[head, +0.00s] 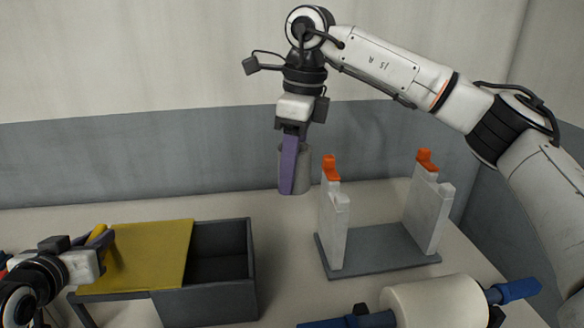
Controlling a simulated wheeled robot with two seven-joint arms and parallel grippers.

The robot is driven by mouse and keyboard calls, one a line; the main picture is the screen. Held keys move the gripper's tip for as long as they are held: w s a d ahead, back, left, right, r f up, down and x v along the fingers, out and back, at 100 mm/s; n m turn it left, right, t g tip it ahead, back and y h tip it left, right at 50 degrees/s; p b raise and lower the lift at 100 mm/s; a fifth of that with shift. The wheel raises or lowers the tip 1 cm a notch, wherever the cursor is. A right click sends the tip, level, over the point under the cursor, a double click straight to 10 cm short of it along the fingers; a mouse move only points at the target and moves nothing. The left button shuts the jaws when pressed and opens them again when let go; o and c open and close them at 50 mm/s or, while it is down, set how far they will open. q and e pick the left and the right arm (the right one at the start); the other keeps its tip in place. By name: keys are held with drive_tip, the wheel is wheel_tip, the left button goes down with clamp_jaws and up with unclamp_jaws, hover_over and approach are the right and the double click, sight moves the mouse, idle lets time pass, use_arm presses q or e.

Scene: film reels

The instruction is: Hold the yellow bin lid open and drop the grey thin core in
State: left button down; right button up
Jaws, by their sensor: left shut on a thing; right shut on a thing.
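The dark grey bin (205,306) stands on the table at the lower left. Its yellow lid (155,248) covers the left part, and the right part of the bin is open, showing a dark, empty-looking inside. My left gripper (97,239) is shut on the yellow handle at the lid's left side; its fingers are partly hidden. My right gripper (290,178) points down and is shut on the grey core (305,172). The core hangs upright above the table, right of the bin and higher than it, partly hidden behind a purple finger.
A stand with two pale uprights (335,225), orange tips and a dark base (385,252) is right of the bin. A cream roll (435,303) on a blue-ended bar lies at the front right. The wall is behind; some table is clear between bin and stand.

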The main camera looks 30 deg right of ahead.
drive_tip(key=w+a+f, duration=0.3)
drive_tip(key=a+f, duration=0.1)
drive_tip(key=a, duration=0.3)
drive_tip(key=w+a+f, duration=0.3)
drive_tip(key=a+f, duration=0.1)
drive_tip(key=a, duration=0.3)
drive_tip(key=shift+a, duration=0.35)
idle(0.7)
drive_tip(key=shift+f, duration=1)
wheel_tip(320, 180, down, 6)
drive_tip(key=shift+f, duration=0.25)
drive_tip(key=o, duration=1.1)
